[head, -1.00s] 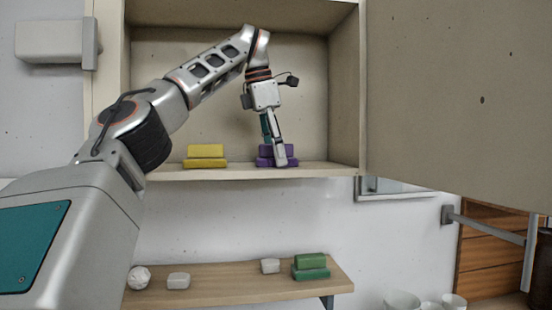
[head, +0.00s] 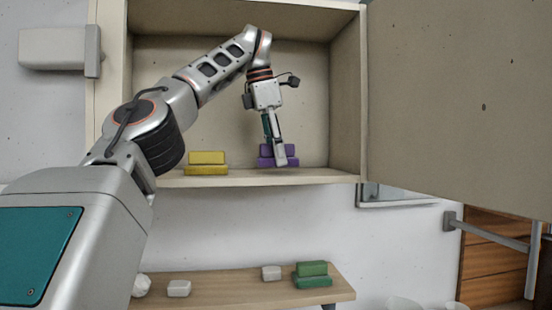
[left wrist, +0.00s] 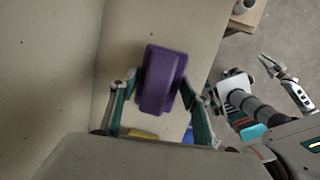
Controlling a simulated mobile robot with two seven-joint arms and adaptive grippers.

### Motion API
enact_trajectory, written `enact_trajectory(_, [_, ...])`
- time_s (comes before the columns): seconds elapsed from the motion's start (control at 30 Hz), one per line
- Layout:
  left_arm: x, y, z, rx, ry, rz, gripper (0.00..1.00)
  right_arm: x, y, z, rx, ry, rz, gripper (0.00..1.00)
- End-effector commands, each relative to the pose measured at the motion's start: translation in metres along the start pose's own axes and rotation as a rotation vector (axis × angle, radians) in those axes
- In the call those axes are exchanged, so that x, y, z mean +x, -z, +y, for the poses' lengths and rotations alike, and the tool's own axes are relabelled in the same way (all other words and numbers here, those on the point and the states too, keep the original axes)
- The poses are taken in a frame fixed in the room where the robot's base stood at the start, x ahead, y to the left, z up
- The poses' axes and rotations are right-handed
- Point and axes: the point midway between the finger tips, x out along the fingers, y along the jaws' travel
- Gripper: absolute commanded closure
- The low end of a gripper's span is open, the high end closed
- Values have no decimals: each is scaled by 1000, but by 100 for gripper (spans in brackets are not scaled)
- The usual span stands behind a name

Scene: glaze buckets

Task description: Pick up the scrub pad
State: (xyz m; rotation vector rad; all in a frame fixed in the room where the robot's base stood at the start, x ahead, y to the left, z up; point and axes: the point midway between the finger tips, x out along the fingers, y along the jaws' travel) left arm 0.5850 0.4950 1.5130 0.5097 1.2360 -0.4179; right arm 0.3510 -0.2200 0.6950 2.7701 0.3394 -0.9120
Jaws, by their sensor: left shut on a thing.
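The scrub pad (head: 278,151) is purple, a two-layer block, inside the open wall cabinet in the head view. My left gripper (head: 280,163) points down and is shut on it, one finger crossing its front. The pad appears slightly above the cabinet floor. In the left wrist view, the purple pad (left wrist: 160,80) sits between the two fingers of my left gripper (left wrist: 163,95). My right gripper (left wrist: 288,82) shows small at the right of that view, away from the pad; its finger opening is unclear.
A yellow two-layer block (head: 206,163) stands left of the pad on the cabinet floor (head: 330,176). The open cabinet door (head: 460,90) fills the right side. A lower shelf (head: 235,291) holds a green block (head: 311,275) and small white items (head: 179,288).

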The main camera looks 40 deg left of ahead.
Motion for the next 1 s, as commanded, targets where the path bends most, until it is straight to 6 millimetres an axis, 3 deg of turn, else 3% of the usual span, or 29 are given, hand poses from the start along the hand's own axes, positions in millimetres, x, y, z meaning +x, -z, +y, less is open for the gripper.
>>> enact_trajectory(0.53, [-18, -5, 2, 0, -3, -2, 76, 0, -2, 4, -13, 0, -2, 85])
enact_trajectory(0.67, [-18, -3, -12, 5, -1, -4, 76, 7, -6, 1, -12, 3, 10, 85])
enact_trajectory(0.9, [-21, -2, -42, 6, -1, -2, 76, 14, 14, -17, -11, 32, 74, 85])
enact_trajectory(1.0, [-23, -1, -60, 6, -1, -1, 76, 20, 9, -20, -10, 34, 80, 85])
